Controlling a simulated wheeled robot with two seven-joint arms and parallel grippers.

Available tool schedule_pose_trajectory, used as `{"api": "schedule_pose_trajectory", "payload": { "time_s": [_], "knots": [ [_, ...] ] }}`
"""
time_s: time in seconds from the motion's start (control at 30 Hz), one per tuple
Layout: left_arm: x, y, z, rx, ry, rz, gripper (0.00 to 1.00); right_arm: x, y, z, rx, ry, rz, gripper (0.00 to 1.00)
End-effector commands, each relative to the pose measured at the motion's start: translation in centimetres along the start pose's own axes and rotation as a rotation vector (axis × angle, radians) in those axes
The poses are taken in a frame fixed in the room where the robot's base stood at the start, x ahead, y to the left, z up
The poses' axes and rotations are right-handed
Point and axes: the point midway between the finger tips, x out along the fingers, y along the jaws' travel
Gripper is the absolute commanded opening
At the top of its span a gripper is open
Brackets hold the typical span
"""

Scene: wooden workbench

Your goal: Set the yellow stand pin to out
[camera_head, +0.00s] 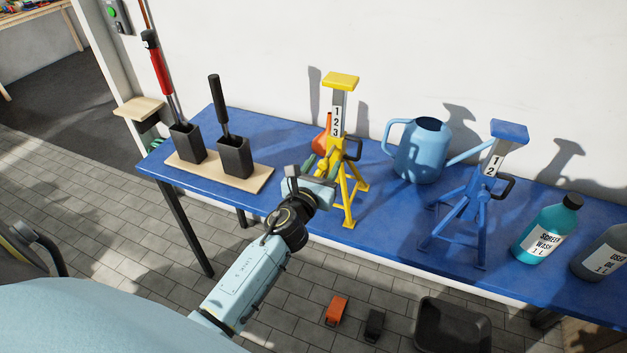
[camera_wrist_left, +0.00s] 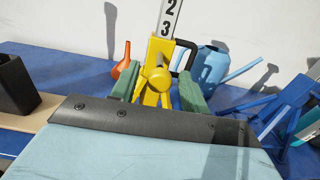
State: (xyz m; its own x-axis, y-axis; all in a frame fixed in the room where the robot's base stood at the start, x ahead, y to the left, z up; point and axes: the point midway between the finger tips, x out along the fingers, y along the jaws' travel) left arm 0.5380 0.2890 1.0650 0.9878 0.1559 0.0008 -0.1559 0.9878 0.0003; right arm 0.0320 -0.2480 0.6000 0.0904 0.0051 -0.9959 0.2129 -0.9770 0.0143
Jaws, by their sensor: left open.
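The yellow stand (camera_head: 341,80) stands upright on the blue table, its column marked 1, 2, 3. Its yellow pin (camera_wrist_left: 157,76) points toward me in the left wrist view, on the front of the stand's yellow collar. My left gripper (camera_head: 321,167) is in front of the stand. Its two green fingers (camera_wrist_left: 158,92) are open, one on each side of the pin, with a gap visible at the tips. I cannot tell whether either finger touches the pin. The stand's lower legs are partly hidden by the gripper.
A black handle (camera_head: 352,150) sticks out at the stand's right. An orange funnel (camera_wrist_left: 122,62) is behind left. A blue watering can (camera_head: 418,160) and a blue stand (camera_head: 470,200) are to the right. Two black holders on a board (camera_head: 215,172) are to the left.

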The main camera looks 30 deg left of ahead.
Motion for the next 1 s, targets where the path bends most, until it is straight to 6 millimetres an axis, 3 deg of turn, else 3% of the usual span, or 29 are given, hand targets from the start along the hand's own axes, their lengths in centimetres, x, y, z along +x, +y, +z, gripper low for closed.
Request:
{"api": "schedule_pose_trajectory", "payload": {
  "time_s": [0.4, 0.6, 0.8, 1.0],
  "knots": [
    [-8.2, 0.0, -0.2, 0.000, 0.003, -0.002, 0.45, 0.7, 0.0, 0.1, 0.000, -0.001, 0.000, 0.36],
    [-11.3, 0.0, -0.2, 0.000, 0.003, 0.000, 0.45, 1.3, 0.0, 0.2, 0.000, -0.001, 0.001, 0.36],
    [-12.7, 0.0, -0.1, -0.001, 0.002, 0.000, 0.45, 1.5, 0.1, 0.2, 0.000, -0.001, 0.001, 0.36],
    [-12.8, 0.0, 0.0, 0.000, 0.001, 0.000, 0.45, 1.5, 0.1, 0.2, 0.000, -0.001, 0.002, 0.36]
  ]
}}
